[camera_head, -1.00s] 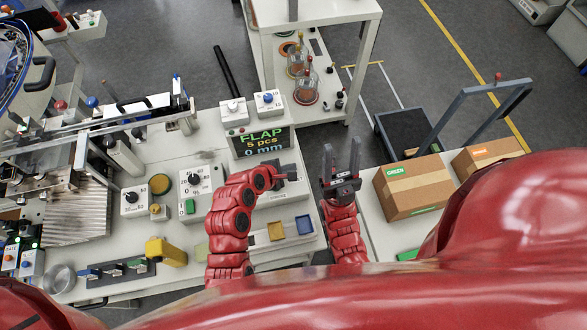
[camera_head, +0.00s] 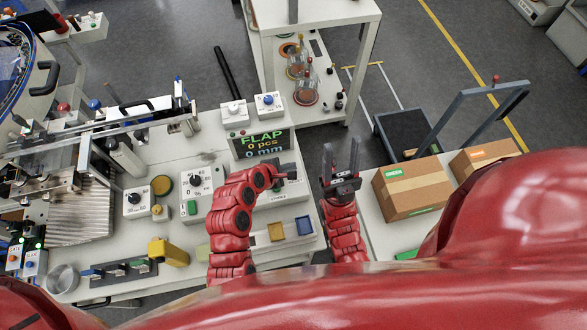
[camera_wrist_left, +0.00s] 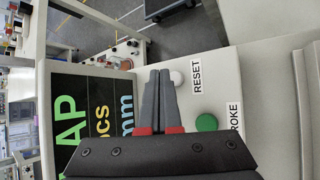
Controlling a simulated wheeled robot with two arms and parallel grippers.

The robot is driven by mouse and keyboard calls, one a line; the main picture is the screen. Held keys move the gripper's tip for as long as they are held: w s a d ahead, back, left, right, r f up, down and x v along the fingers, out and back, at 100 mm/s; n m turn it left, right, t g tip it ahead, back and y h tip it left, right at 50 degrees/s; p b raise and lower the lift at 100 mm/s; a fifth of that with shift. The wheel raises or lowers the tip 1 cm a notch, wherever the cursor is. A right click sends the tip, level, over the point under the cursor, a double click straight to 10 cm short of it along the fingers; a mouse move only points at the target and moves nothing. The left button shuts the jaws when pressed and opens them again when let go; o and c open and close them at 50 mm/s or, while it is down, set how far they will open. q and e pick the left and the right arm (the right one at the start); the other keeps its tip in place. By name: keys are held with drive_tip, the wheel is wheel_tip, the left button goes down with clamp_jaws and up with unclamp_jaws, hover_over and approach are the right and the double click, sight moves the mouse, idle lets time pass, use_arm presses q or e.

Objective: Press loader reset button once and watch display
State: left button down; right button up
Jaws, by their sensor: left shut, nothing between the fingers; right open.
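The loader's display (camera_head: 262,143) is lit and reads "FLAP", "0 pcs" and "0 mm". It also shows in the left wrist view (camera_wrist_left: 95,120), turned sideways and partly covered by my gripper. The white button (camera_wrist_left: 178,78) beside the RESET label is right next to my left fingertips; whether they touch it I cannot tell. A green button (camera_wrist_left: 206,122) sits beside a partly hidden label ending in "ROKE". My left gripper (camera_wrist_left: 160,72) is shut and empty; in the head view it (camera_head: 287,175) is just in front of the display. My right gripper (camera_head: 342,160) is open and empty, to its right.
Boxes with dials (camera_head: 197,184) and (camera_head: 136,201) stand left of my left arm. A cardboard box labelled GREEN (camera_head: 413,188) is right of my right gripper. Two small switch boxes (camera_head: 268,104) stand behind the display.

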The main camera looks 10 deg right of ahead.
use_arm(q)
wheel_tip(320, 180, up, 5)
drive_tip(key=p, duration=0.3)
drive_tip(key=shift+p, duration=0.4)
drive_tip(key=shift+s+f, duration=0.1)
idle(0.8)
